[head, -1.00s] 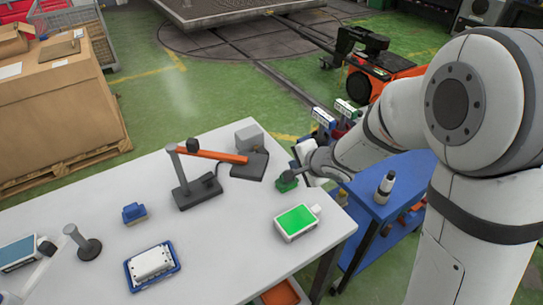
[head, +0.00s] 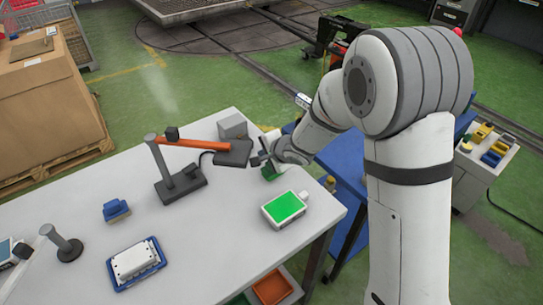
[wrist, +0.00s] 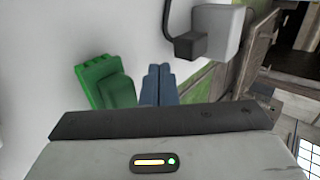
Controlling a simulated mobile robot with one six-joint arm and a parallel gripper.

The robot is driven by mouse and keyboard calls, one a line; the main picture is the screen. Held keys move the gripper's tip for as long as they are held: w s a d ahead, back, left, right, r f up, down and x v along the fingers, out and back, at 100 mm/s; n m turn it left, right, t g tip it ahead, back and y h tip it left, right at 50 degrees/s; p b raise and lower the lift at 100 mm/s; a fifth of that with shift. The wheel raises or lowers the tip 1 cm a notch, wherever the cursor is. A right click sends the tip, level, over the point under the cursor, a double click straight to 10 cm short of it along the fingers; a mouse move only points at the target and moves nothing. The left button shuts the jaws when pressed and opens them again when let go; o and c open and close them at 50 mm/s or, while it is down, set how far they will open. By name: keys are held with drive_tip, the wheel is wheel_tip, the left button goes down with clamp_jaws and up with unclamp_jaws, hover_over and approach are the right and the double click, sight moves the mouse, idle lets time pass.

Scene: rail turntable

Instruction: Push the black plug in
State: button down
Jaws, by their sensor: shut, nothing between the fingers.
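The black plug (wrist: 186,46) shows in the wrist view, with a dark cable rising from it. It sits against the left side of a light grey box (wrist: 222,32); I cannot tell how deep it is in. The grey box (head: 232,126) stands at the far edge of the table in the head view, where I cannot make out the plug. My gripper (wrist: 158,84) is shut and empty, its tips apart from the plug and below it in the wrist view. In the head view my gripper (head: 262,158) is beside the lamp's dark head.
A green block (wrist: 107,82) lies close beside my fingers. A lamp with an orange arm (head: 192,144) stands left of my gripper. A green-screened device (head: 285,209), a blue block (head: 116,210) and a blue tray (head: 157,262) are on the white table. A blue cart (head: 345,165) stands to the right.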

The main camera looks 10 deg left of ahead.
drive_tip(key=shift+w+a+f+p, duration=0.2)
drive_tip(key=shift+w+a, duration=0.6)
drive_tip(key=shift+a, duration=0.1)
drive_tip(key=shift+w+a+f+p, duration=0.15)
drive_tip(key=shift+w+a, duration=0.6)
drive_tip(key=shift+a, duration=0.15)
